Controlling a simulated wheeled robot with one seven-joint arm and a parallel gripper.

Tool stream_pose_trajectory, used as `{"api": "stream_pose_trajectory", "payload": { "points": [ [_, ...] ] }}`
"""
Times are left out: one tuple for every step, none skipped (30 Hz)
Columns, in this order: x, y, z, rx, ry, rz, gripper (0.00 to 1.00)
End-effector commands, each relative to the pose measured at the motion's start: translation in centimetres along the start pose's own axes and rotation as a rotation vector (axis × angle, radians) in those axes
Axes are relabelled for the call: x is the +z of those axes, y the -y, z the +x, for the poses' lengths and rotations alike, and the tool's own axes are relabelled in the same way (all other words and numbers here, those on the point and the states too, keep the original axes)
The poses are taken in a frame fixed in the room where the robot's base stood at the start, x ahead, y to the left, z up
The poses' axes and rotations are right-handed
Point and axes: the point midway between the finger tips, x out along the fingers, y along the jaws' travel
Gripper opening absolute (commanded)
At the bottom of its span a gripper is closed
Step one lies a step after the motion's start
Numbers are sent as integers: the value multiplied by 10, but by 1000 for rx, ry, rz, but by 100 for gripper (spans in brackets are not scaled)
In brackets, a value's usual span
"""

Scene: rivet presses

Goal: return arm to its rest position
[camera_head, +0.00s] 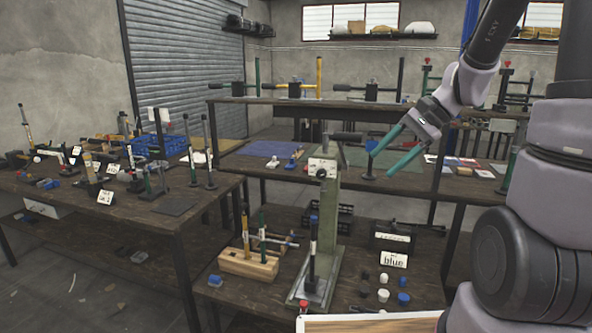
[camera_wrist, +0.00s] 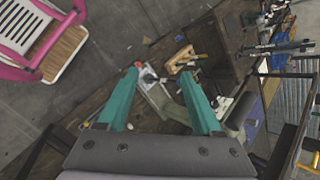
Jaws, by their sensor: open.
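My gripper (camera_head: 396,152) has two teal fingers spread apart, with nothing between them. In the head view it hangs in the air at the upper right, in front of the shelved bench and to the right of the tall green-grey rivet press (camera_head: 329,215). My arm comes down to it from the top right. In the wrist view the open fingers (camera_wrist: 165,88) point down toward the press (camera_wrist: 160,95), whose base and column show between and beyond them.
A table (camera_head: 178,212) crowded with tools stands at the left. The bench's upper shelf (camera_head: 300,103) holds several presses. A pink-framed chair (camera_wrist: 40,35) shows in the wrist view.

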Motion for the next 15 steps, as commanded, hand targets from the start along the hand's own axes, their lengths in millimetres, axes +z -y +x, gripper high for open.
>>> {"api": "stream_pose_trajectory", "payload": {
  "points": [
    [14,0,-12,15,-43,-72,67],
    [21,-2,-18,27,-69,-111,67],
    [30,-4,-27,42,-105,-162,67],
    [36,-6,-33,52,-132,-200,67],
    [42,-8,-40,61,-160,-239,67],
    [49,-11,-48,73,-199,-289,67],
    [55,-13,-55,81,-228,-325,67],
    [60,-15,-62,87,-259,-363,67],
    [67,-18,-70,96,-300,-412,67],
    [72,-21,-77,101,-331,-446,67],
    [77,-23,-83,106,-362,-482,67],
    [82,-26,-92,110,-403,-526,67],
    [86,-28,-98,113,-433,-556,67],
    [90,-30,-104,116,-462,-585,67],
    [94,-33,-110,118,-498,-621,67]
  ]
}}
